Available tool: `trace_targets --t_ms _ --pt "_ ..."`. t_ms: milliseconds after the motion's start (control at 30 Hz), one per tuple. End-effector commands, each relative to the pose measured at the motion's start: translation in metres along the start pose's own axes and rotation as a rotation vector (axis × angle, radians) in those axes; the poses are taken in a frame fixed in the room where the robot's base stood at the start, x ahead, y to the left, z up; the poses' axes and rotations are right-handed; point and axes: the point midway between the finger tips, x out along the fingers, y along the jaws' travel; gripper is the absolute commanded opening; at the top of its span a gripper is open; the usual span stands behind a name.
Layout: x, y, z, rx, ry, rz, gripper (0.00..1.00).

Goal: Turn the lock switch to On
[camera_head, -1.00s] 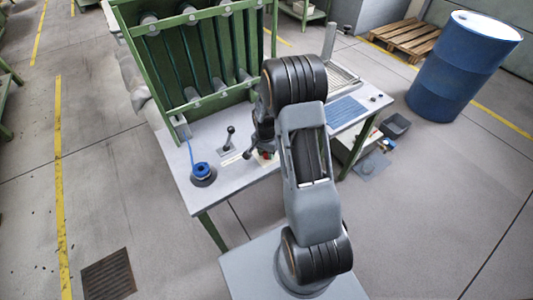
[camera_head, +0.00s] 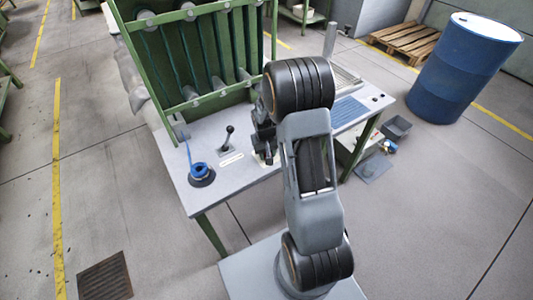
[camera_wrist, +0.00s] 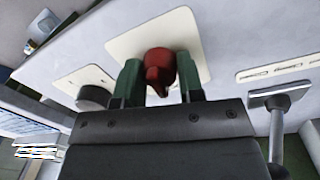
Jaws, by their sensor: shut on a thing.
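A red switch knob (camera_wrist: 160,64) stands on a cream plate (camera_wrist: 190,30) in the wrist view; I take it to be the lock switch. My gripper (camera_wrist: 158,78) has its green fingers on both sides of the knob and is shut on it. Any On or Off marking on the plate cannot be read.
A dark round knob (camera_wrist: 93,97) on its own plate is left of the gripper in the wrist view. A green frame (camera_head: 205,55) rises behind. A blue barrel (camera_head: 463,65) stands at right.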

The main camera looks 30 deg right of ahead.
Motion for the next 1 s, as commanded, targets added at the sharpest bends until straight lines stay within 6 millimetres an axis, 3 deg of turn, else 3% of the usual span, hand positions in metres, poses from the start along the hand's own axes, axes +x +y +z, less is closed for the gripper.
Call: trace_targets --t_ms 767,800,1000 --pt "-0.0001 0.0001 0.0002 -0.089 0.004 0.0 0.11" --pt "-0.0001 0.0002 0.0002 -0.089 0.004 0.0 0.38" --pt "-0.0001 0.0001 0.0001 -0.088 0.004 0.0 0.57"
